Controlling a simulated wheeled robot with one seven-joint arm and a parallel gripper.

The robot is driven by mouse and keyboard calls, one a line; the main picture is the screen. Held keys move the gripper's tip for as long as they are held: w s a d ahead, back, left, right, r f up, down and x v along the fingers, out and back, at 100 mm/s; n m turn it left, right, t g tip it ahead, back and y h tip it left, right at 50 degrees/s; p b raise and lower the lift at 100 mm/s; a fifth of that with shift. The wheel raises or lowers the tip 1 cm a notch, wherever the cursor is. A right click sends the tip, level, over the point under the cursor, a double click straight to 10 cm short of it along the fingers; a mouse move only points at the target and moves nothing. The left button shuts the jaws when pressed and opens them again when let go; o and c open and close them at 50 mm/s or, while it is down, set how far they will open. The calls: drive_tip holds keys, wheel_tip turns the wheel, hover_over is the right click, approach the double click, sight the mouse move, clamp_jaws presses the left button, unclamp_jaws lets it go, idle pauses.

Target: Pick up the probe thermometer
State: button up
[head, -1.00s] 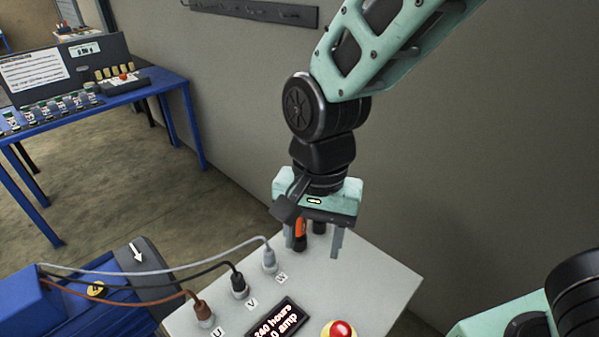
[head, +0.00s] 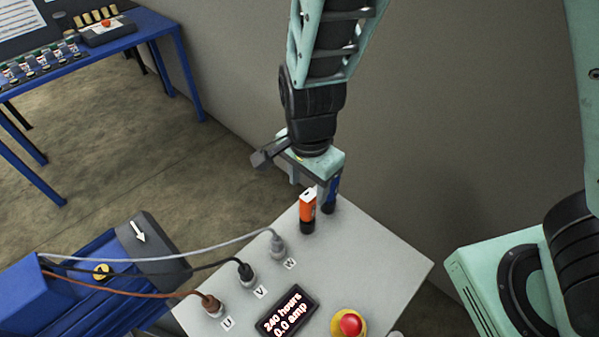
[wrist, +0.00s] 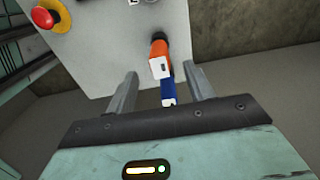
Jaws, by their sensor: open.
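Two small upright devices stand near the back edge of the grey box's top. One is orange with a white top and black base (head: 307,208); it also shows in the wrist view (wrist: 160,62). The other is blue (head: 333,187), just behind it, and shows in the wrist view (wrist: 168,92). I cannot tell for sure which is the probe thermometer. My gripper (head: 309,184) is open at the box's back edge. In the wrist view the blue device lies between the fingers (wrist: 162,78), with the orange one just beyond; contact cannot be told.
The grey box top (head: 365,255) carries three cable plugs, a display (head: 286,312) and a red button (head: 350,324). Cables run left to a blue unit (head: 60,310). A wall (head: 450,110) stands behind. A blue table (head: 150,30) is at the upper left.

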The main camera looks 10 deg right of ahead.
sight(308, 204)
wheel_tip(308, 204, down, 8)
drive_tip(key=shift+d+r, duration=0.15)
drive_tip(key=shift+r, duration=0.05)
idle(0.3)
drive_tip(key=c, duration=1.1)
